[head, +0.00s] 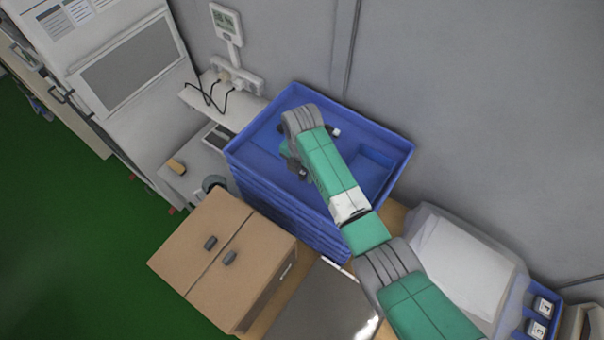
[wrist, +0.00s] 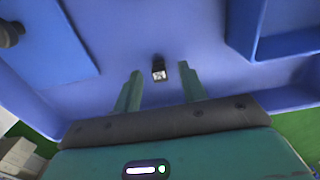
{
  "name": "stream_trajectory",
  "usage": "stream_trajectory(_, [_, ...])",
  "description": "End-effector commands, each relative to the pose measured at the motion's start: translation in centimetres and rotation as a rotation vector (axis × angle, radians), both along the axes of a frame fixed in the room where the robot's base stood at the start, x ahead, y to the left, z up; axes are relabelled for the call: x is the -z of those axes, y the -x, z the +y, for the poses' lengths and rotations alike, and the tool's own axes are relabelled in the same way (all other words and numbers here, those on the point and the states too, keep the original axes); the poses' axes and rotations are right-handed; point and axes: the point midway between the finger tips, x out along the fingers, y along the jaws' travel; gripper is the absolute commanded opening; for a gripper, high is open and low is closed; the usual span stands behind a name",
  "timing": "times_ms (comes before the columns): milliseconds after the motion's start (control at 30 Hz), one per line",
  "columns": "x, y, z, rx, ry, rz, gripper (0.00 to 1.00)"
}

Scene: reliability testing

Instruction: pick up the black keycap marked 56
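A small black keycap (wrist: 159,72) with a pale marked face lies on the floor of the blue tray (wrist: 120,65) in the wrist view. Its marking is too small to read. My gripper (wrist: 161,86) is open and its two green fingers are spread, one on each side of the keycap's line. The keycap appears just beyond the fingertips, between them and not gripped. In the head view my arm reaches over the blue tray (head: 262,148) and covers much of its inside, so I cannot make out the keycap or fingertips there.
The tray tops a blue stack with raised walls and a divided compartment (head: 376,160) at right. A dark round object (wrist: 10,32) is at the wrist view's left edge. A cardboard box (head: 205,245) stands left-front; a grey wall is behind.

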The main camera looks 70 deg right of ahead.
Motion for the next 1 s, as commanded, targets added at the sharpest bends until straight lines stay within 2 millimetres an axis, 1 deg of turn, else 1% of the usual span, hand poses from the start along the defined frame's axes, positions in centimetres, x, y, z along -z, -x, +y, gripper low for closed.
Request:
stream_trajectory(33, [0.0,0.0,0.0,0.000,0.000,0.000,0.34])
stream_trajectory(100, [0.0,0.0,0.0,0.000,0.000,0.000,0.20])
stream_trajectory(167, [0.0,0.0,0.0,0.000,0.000,0.000,0.08])
stream_trajectory(200, [0.0,0.0,0.0,0.000,0.000,0.000,0.01])
stream_trajectory(533, [-0.1,0.0,0.0,0.000,0.000,0.000,0.00])
stream_trajectory(600, [-0.5,0.0,0.0,0.000,0.000,-0.001,0.00])
stream_trajectory(667, [-1.4,-0.1,-0.1,0.001,0.003,-0.002,0.00])
stream_trajectory(900, [-7.0,-0.1,-0.1,0.000,0.003,-0.002,0.00])
stream_trajectory(1000, [-8.7,-0.1,-0.1,0.000,0.002,-0.003,0.00])
